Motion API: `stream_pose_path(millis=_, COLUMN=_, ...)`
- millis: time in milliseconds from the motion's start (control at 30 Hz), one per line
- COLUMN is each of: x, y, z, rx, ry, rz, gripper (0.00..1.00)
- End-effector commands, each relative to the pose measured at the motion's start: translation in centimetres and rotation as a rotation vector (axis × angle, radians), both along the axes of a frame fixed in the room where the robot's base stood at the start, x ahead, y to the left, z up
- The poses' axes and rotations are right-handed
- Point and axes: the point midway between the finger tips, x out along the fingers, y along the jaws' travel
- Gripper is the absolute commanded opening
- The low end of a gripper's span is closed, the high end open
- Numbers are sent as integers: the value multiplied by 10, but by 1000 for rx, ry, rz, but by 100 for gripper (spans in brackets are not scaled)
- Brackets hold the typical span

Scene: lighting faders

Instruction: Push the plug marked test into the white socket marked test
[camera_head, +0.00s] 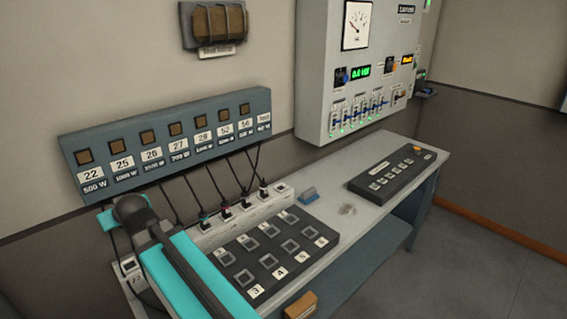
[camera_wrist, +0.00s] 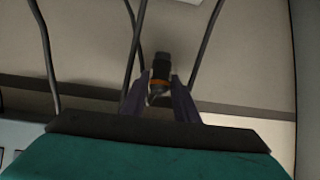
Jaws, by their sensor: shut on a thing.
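My gripper (camera_wrist: 160,92) shows in the wrist view with both fingers closed on a black plug (camera_wrist: 160,66) with an orange band. The plug points away from me, and no marking on it is legible. In the head view my arm covers the lower left, and the gripper tips and held plug are hidden there. A white socket strip (camera_head: 282,189) runs along the back of the bench; several dark plugs with coloured bands sit in it. I cannot read which socket is marked test. A small white labelled box (camera_head: 129,266) stands left of my arm.
Black cables hang from the labelled wall panel (camera_head: 165,115) and cross the wrist view near the plug. A black button panel (camera_head: 315,242) lies in front of the strip.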

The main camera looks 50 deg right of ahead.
Motion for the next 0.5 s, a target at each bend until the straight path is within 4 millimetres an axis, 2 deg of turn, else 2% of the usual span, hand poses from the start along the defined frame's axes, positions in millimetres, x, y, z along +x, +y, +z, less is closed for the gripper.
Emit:
stream_pose_path(millis=167, x=1, y=-7, z=0, rx=1, ry=0, rz=-2, gripper=1)
stream_pose_path(millis=267, x=2, y=-20, z=-1, rx=0, ry=0, rz=-9, gripper=1)
stream_pose_path(millis=500, x=5, y=-75, z=-5, rx=1, ry=0, rz=-27, gripper=1)
